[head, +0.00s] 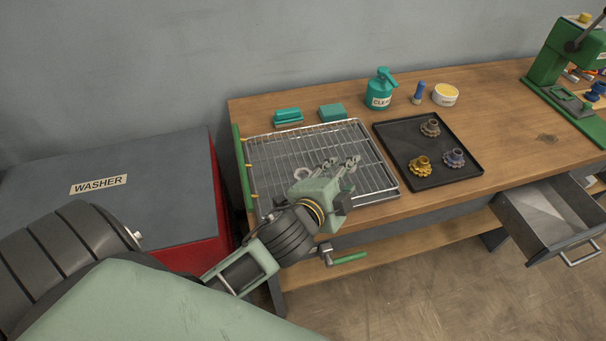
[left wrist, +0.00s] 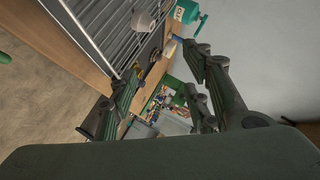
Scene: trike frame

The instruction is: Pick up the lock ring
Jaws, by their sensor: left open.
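My right gripper is in neither view.
A black tray (head: 393,148) with three cogs stands right of the rack. A green press (head: 555,65) is far right; a drawer (head: 545,215) hangs open.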

